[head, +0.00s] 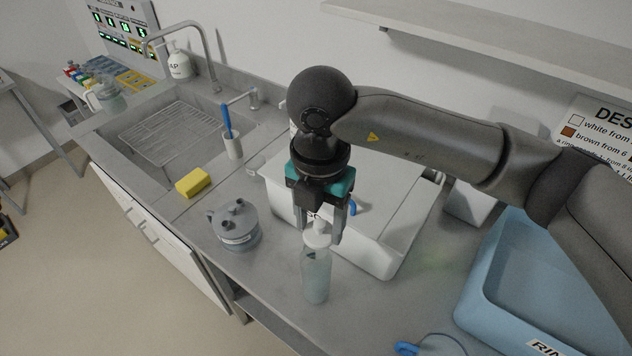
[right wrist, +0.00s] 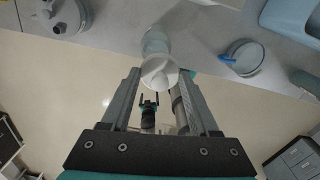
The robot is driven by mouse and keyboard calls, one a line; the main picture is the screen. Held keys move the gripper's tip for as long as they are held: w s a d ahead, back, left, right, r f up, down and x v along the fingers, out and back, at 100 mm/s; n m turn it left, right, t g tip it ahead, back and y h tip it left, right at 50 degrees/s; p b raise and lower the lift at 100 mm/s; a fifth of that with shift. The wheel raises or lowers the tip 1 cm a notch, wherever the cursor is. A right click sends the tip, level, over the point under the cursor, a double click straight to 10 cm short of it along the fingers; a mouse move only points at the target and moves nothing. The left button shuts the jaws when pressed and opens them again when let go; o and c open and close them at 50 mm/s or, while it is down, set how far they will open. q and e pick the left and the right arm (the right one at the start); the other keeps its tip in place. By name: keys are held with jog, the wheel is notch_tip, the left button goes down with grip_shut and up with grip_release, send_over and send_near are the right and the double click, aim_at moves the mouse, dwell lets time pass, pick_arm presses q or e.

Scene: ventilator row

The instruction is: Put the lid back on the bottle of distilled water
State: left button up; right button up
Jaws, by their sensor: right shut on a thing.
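The bottle of distilled water (head: 316,278) stands upright on the steel counter, pale and translucent. My right gripper (head: 325,228) points down over it and is shut on the white lid (head: 317,236). The lid is at the bottle's mouth; I cannot tell whether it is seated or just above. In the right wrist view the lid (right wrist: 158,73) shows between the fingertips, with the bottle (right wrist: 156,42) behind it. My left gripper (right wrist: 149,101) shows small in the right wrist view, low over the floor, with its fingers apart and empty.
A grey lidded chamber (head: 236,226) stands left of the bottle, with a yellow sponge (head: 193,182) beyond. A white tray (head: 388,262) lies behind right, a blue basin (head: 478,290) at right.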

aim_at(316, 236)
jog(key=shift+w+a+r+m, duration=0.25)
jog(key=shift+w+r+m, duration=0.3)
jog(key=shift+m, duration=0.35)
jog(key=shift+s+f+b, duration=0.1)
jog(key=shift+f+b, duration=0.55)
jog(key=shift+f, duration=0.6)
pick_arm(q)
jog(key=shift+w+f+b, duration=0.25)
jog(key=shift+f+b, duration=0.55)
jog(key=shift+f, duration=0.2)
jog(key=shift+w+f+b, duration=0.25)
jog(key=shift+f+b, duration=0.5)
jog(key=shift+f, duration=0.25)
pick_arm(e)
jog(key=shift+f, duration=2)
pick_arm(q)
jog(key=shift+f, duration=0.3)
pick_arm(e)
jog(key=shift+r, duration=0.1)
pick_arm(q)
jog(key=shift+f+b, duration=0.45)
jog(key=shift+b, duration=0.25)
pick_arm(e)
jog(key=shift+f, duration=0.2)
jog(key=o, duration=1.5)
jog(key=shift+o, duration=0.3)
pick_arm(q)
jog(key=shift+r, duration=0.1)
pick_arm(e)
jog(key=shift+r, duration=0.1)
